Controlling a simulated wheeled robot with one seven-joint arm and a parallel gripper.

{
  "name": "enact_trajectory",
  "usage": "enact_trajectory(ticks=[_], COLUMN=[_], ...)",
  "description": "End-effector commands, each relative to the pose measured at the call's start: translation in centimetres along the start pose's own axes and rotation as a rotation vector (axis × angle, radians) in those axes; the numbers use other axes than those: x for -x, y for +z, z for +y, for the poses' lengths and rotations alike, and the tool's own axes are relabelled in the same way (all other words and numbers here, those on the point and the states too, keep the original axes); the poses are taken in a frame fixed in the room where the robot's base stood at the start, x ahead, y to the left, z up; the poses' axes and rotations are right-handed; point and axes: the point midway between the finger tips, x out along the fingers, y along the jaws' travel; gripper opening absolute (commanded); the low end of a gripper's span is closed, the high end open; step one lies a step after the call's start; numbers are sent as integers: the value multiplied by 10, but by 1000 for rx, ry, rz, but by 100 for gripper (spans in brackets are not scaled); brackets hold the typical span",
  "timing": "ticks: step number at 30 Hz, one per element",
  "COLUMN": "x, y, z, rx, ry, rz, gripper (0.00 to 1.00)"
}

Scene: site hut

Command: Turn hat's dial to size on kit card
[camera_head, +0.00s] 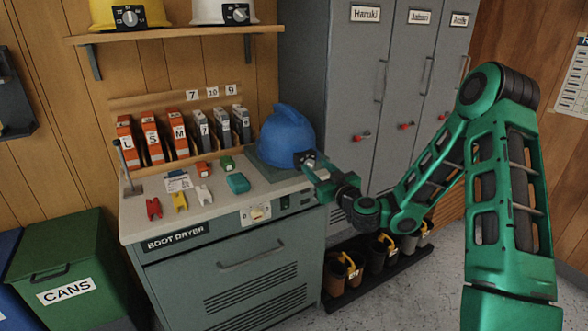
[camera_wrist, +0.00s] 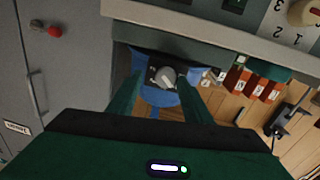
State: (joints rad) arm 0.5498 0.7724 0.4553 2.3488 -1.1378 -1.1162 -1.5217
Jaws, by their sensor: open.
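A blue hard hat (camera_head: 286,133) sits at the right end of the boot dryer's top. In the wrist view its black dial plate with a grey knob (camera_wrist: 166,77) faces me; the size marks are too small to read. My gripper (camera_head: 312,165) is at the hat's dial side. In the wrist view my open fingers (camera_wrist: 161,88) appear on either side of the knob; I cannot tell whether they touch it. A small white card (camera_head: 178,182), perhaps the kit card, lies on the dryer top, its writing unreadable. In the head view my gripper mostly hides the dial.
Boot dryer (camera_head: 220,260) has small coloured items on top and labelled boxes (camera_head: 152,140) behind. A shelf (camera_head: 170,33) above holds a yellow hat (camera_head: 103,14) and a white hat (camera_head: 205,10). Grey lockers (camera_head: 345,80) stand behind my arm. A boot rack (camera_head: 350,291) is below.

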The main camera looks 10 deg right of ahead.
Motion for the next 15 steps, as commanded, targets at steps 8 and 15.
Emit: enact_trajectory(ticks=[8, 15], x=[-5, -7], y=[-1, -1], z=[-6, -12], rx=[0, 0], ry=[-5, -11], rz=[1, 1], gripper=[45, 29])
